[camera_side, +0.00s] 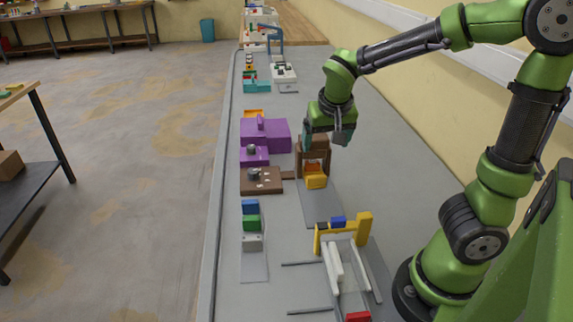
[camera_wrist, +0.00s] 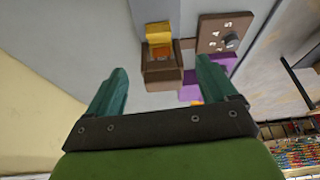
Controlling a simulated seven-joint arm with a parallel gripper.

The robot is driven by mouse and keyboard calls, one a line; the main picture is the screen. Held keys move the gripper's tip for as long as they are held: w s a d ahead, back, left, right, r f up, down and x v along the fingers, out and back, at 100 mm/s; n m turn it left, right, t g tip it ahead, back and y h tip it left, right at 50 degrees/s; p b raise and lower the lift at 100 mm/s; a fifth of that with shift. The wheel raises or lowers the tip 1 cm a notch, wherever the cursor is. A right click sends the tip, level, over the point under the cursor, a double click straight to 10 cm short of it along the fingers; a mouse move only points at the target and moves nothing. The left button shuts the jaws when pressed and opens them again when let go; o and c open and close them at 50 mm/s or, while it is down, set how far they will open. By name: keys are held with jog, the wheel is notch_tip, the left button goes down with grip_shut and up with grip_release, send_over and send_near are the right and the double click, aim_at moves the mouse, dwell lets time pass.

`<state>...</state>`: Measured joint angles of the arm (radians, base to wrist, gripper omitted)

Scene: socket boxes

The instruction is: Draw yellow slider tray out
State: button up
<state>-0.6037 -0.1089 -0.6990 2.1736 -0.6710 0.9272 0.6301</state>
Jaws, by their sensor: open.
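The yellow slider tray (camera_side: 316,181) sticks out of the front of a brown box (camera_side: 313,143), low down near the grey table. In the wrist view the yellow tray (camera_wrist: 158,34) shows beyond the brown box (camera_wrist: 160,74), with an orange part between them. My gripper (camera_side: 327,143) hangs above and near the top of the brown box, hiding part of it. In the wrist view my gripper (camera_wrist: 162,70) has its two teal fingers spread wide, one on each side of the box in the picture, with nothing held. The gap in height between fingers and box cannot be told.
Purple boxes (camera_side: 265,135) and a brown plate with a knob (camera_side: 261,181) stand left of the brown box. A yellow frame with white rails (camera_side: 345,245) stands nearer the camera. Blue and green blocks (camera_side: 251,215) sit at the left.

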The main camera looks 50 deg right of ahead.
send_near(317, 177)
jog(key=shift+m, duration=0.4)
jog(key=x, duration=0.8)
jog(key=shift+d+f, duration=0.1)
jog(key=shift+f, duration=0.2)
jog(key=c, duration=1.5)
jog(key=s+a, duration=0.6)
jog(key=a, duration=0.1)
jog(key=shift+s, duration=0.25)
jog(key=shift+s+a, duration=0.65)
jog(key=shift+s, duration=0.1)
